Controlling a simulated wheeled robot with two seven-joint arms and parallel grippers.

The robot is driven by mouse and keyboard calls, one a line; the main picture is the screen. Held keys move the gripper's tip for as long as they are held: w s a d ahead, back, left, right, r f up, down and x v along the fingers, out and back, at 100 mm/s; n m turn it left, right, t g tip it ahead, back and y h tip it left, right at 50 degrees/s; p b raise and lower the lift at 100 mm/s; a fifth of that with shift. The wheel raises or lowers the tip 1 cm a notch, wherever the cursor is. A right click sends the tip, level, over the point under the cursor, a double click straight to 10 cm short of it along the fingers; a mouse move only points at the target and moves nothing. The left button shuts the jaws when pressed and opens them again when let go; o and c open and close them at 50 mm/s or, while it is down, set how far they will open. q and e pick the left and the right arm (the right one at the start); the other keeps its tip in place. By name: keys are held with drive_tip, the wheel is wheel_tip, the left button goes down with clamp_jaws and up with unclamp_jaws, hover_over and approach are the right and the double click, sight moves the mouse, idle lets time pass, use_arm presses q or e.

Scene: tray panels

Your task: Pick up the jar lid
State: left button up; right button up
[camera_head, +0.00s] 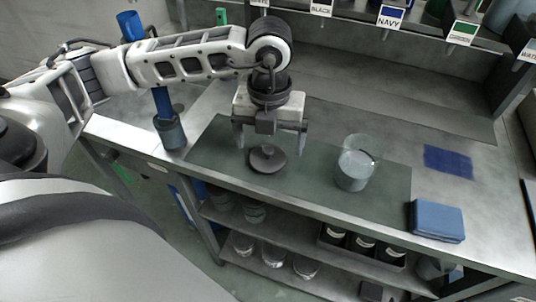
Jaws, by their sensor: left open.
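The jar lid (267,159) is a dark grey disc with a small knob on top. It lies on the dark mat (225,158) near the front of the bench. My left gripper (270,143) is open and points down just above and behind the lid. Its two fingers are spread to either side, and nothing is between them. A clear glass jar (356,163) stands on the mat to the right of the lid, with something thin inside it. My right gripper is not in view.
A blue block-like pad (437,221) sits at the bench's front right. A dark blue cloth patch (448,160) lies behind it. A blue upright tool stands in a dark cup (172,132) at the left. Labelled shelf bins line the back.

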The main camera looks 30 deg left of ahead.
sight(268, 148)
use_arm(q)
drive_tip(key=shift+a+f, duration=0.15)
drive_tip(key=shift+f, duration=1.7)
drive_tip(key=c, duration=1)
drive_tip(key=shift+r, duration=0.1)
drive_tip(key=shift+c, duration=0.2)
